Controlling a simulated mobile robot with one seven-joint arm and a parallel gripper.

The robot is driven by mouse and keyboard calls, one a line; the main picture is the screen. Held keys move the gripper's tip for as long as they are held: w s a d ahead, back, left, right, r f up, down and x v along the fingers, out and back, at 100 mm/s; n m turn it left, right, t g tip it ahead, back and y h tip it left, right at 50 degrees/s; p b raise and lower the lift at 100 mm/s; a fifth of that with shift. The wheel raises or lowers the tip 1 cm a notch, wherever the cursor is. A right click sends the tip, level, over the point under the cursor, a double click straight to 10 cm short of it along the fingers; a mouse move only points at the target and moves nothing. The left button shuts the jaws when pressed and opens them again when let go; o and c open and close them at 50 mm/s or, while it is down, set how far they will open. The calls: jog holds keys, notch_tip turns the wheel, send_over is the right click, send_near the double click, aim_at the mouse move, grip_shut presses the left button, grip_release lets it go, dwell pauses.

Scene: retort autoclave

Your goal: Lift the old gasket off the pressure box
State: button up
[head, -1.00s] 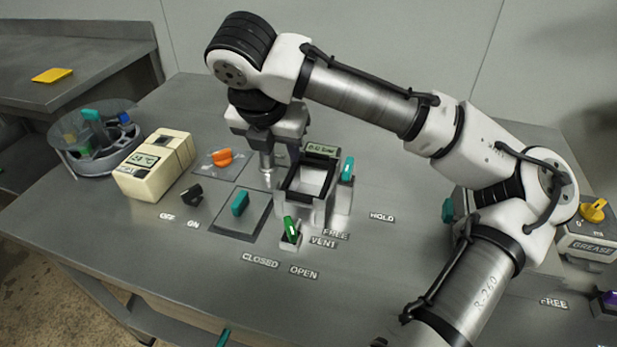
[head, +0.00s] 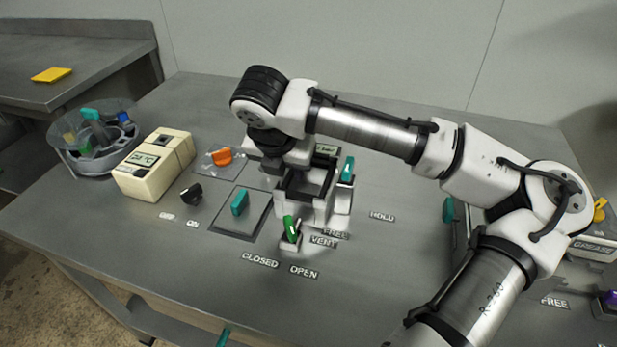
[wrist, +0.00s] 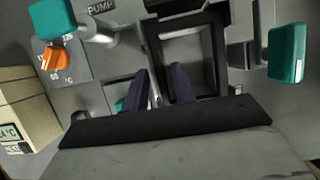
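The pressure box (head: 322,209) stands near the middle of the bench, pale-walled and open-topped. A dark square frame, seemingly the old gasket (head: 319,192), lines its top; in the wrist view the dark frame (wrist: 186,36) surrounds a recessed grey middle. My gripper (head: 280,178) is over the box's back-left side, partly hiding it. In the wrist view its two dark fingers (wrist: 161,82) stand apart at the frame's near left part, with nothing visibly held. I cannot tell whether they touch the gasket.
A teal handle (head: 347,169) stands right of the box and a green lever (head: 291,229) in front. Left are a teal switch (head: 240,203), a black knob (head: 192,195), an orange knob (head: 222,156) and a cream temperature unit (head: 156,165).

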grip_shut()
jog(key=shift+r, duration=0.15)
